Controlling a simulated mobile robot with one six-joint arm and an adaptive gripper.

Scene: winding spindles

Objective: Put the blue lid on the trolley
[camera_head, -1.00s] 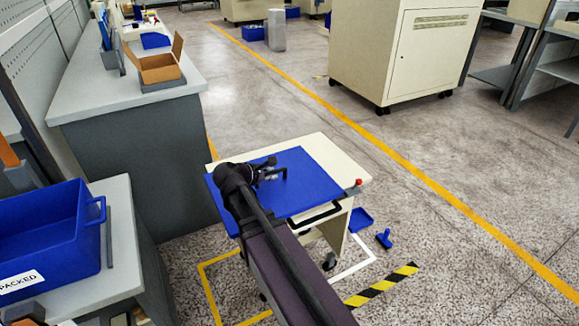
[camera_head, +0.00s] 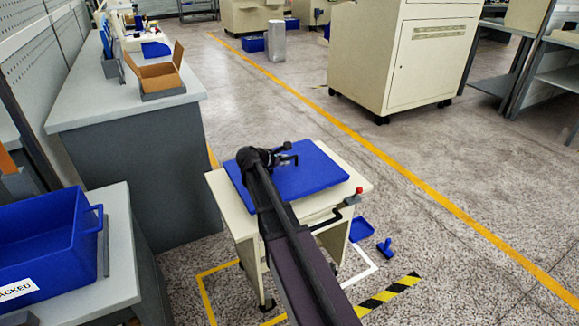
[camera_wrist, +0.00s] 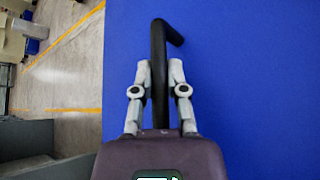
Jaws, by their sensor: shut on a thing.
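The blue lid (camera_head: 318,174) is a flat blue panel with a black bent handle (camera_wrist: 159,75). My gripper (camera_head: 290,160) is shut on this handle, with one finger on each side in the wrist view (camera_wrist: 160,72). The lid lies level over the cream trolley (camera_head: 228,205), a little skewed to the trolley top. Cream top shows at the left, front and right of the lid. I cannot tell whether the lid touches the top or hovers slightly above it. My arm hides part of the lid and of the trolley's front.
A lever with a red knob (camera_head: 359,190) sticks up at the trolley's right edge. A grey bench (camera_head: 120,105) stands at the left, with a blue crate (camera_head: 50,240) on a nearer bench. A blue dustpan (camera_head: 361,230) and brush (camera_head: 385,247) lie on the floor at right.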

